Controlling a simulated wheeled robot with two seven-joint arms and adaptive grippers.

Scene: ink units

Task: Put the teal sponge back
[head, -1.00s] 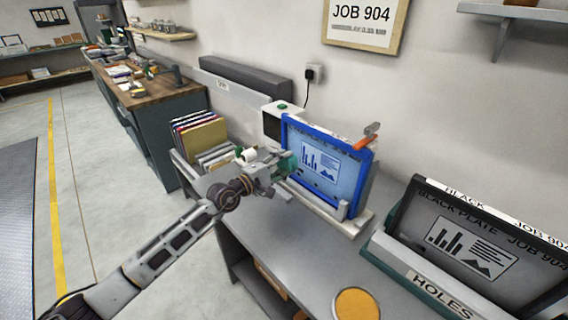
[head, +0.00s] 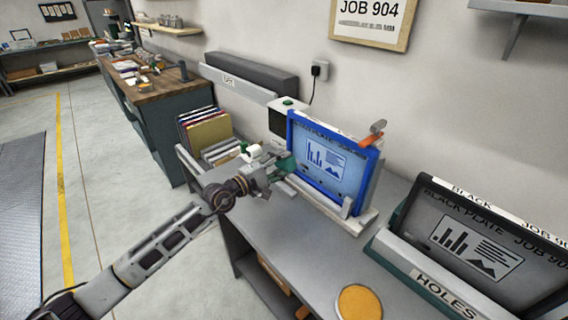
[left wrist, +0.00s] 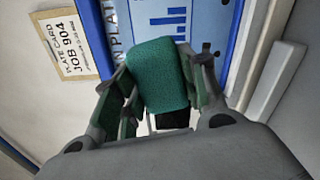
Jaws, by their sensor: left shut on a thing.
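The teal sponge (left wrist: 158,75) is between the fingers of my left gripper (left wrist: 160,90), which is shut on it. In the head view my left gripper (head: 279,172) is at the left edge of the blue-framed plate (head: 322,160), with only a little teal (head: 287,163) showing. In the left wrist view the sponge overlaps the blue-framed plate (left wrist: 178,20); I cannot tell whether they touch. My right gripper is not in view.
The blue-framed plate stands upright in a pale holder (head: 352,225) on the grey bench (head: 290,238). A black-framed plate (head: 480,245) stands in a box marked HOLES (head: 437,284) at right. A round orange-yellow pad (head: 359,302) lies at the front. Folders (head: 206,130) stand at left.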

